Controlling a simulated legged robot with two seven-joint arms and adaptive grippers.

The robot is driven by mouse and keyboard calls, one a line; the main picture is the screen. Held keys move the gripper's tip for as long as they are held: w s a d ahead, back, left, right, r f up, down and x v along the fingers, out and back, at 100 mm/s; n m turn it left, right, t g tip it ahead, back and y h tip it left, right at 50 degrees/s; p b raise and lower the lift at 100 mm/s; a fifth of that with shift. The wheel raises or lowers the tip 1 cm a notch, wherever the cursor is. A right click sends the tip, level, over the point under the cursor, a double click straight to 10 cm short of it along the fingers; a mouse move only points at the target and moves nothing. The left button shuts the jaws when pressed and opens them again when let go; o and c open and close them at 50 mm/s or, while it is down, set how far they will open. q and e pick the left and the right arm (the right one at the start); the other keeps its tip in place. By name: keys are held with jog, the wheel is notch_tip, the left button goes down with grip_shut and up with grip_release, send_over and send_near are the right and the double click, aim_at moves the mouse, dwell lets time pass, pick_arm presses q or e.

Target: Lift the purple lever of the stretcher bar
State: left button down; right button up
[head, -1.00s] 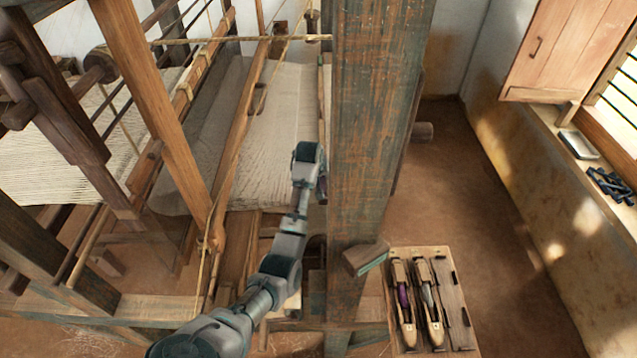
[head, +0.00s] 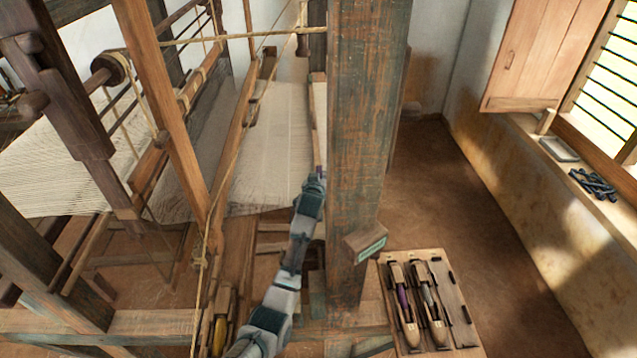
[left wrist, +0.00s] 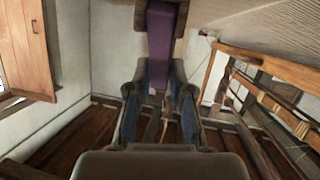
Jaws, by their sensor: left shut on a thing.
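The purple lever (left wrist: 161,30) shows in the left wrist view, rising from between my fingers to the top edge of the picture. My left gripper (left wrist: 159,85) is shut on it, with one dark finger on each side. In the head view my left gripper (head: 315,184) is beside the tall post, at the near right part of the woven cloth (head: 272,140). My right gripper is not in view.
A thick wooden post (head: 362,130) stands close to the right of my left arm. Loom beams (head: 165,110) and cords fill the left. A wooden tray (head: 457,300) with shuttles is at lower right. Bare floor (head: 465,200) lies right of the post.

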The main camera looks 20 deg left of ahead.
pick_arm(q)
jog(key=shift+s+r+t, duration=0.15)
jog(key=shift+r+t, duration=0.05)
jog(key=shift+t, duration=0.1)
jog(key=shift+s+a+r+t+b, duration=0.2)
jog(key=shift+s+a+t+b, duration=0.15)
jog(key=shift+b, duration=0.25)
jog(key=shift+d+r+t+y, duration=0.15)
jog(key=shift+r+t+y, duration=0.05)
jog(key=shift+t+y, duration=0.1)
jog(key=c, duration=1.3)
grip_release()
jog(key=shift+c, duration=0.2)
jog(key=o, duration=0.3)
jog(key=shift+f, duration=0.2)
jog(key=f+v, duration=0.1)
jog(key=v, duration=0.6)
jog(key=shift+s+r, duration=0.2)
jog(key=shift+r, duration=0.2)
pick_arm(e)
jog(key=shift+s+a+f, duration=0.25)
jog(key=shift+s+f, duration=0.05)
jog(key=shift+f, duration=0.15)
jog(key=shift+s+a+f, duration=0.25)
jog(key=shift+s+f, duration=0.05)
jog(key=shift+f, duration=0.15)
